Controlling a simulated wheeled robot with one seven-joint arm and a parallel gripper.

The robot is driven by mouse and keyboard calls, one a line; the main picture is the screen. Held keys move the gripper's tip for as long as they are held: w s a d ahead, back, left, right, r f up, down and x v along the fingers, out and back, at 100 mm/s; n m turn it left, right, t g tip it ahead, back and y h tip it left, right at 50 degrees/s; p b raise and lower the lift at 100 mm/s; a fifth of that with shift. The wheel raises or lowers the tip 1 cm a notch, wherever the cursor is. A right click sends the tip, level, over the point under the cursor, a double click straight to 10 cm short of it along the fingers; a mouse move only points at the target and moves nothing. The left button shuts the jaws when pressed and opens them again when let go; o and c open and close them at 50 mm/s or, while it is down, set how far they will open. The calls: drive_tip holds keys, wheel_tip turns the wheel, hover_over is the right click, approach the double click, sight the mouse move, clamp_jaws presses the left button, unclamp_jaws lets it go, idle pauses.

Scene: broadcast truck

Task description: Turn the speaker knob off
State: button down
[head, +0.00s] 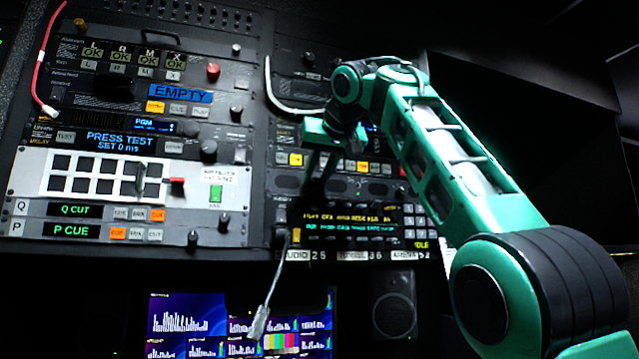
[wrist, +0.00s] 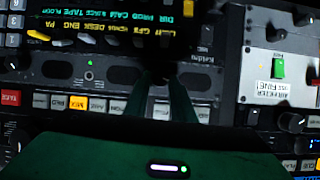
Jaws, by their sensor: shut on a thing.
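My gripper (head: 318,172) is in front of the right-hand rack in the head view, at the dark strip with oval speaker grilles (head: 288,183). In the wrist view, which shows the panel upside down, the two green fingers of my gripper (wrist: 166,88) reach the same strip between two oval grilles (wrist: 196,82). They are shut on the speaker knob (wrist: 167,66), a dark knob mostly hidden between the fingertips. Its pointer and setting cannot be seen.
A row of lit buttons (wrist: 80,103) lies close to the fingers. A text display (head: 345,220) and keypad (head: 414,221) sit below the strip. A gooseneck microphone (head: 266,315) sticks out below left. A pale curved handle or cable (head: 275,100) is left of my gripper.

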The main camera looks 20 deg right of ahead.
drive_tip(key=n+h, duration=0.1)
drive_tip(key=n, duration=0.1)
drive_tip(key=n+h, duration=0.1)
drive_tip(key=h, duration=0.1)
drive_tip(key=shift+a+n, duration=0.35)
drive_tip(key=shift+n, duration=0.05)
drive_tip(key=n+h, duration=0.1)
drive_tip(key=n, duration=0.1)
drive_tip(key=n+t+h, duration=0.1)
drive_tip(key=n, duration=0.1)
drive_tip(key=shift+a+f+h, duration=0.15)
drive_tip(key=shift+f+h, duration=0.25)
drive_tip(key=shift+f, duration=0.1)
drive_tip(key=c, duration=1.5)
unclamp_jaws()
drive_tip(key=shift+s+a, duration=0.1)
drive_tip(key=v, duration=1)
drive_tip(key=shift+s+f, duration=0.1)
drive_tip(key=shift+s, duration=0.1)
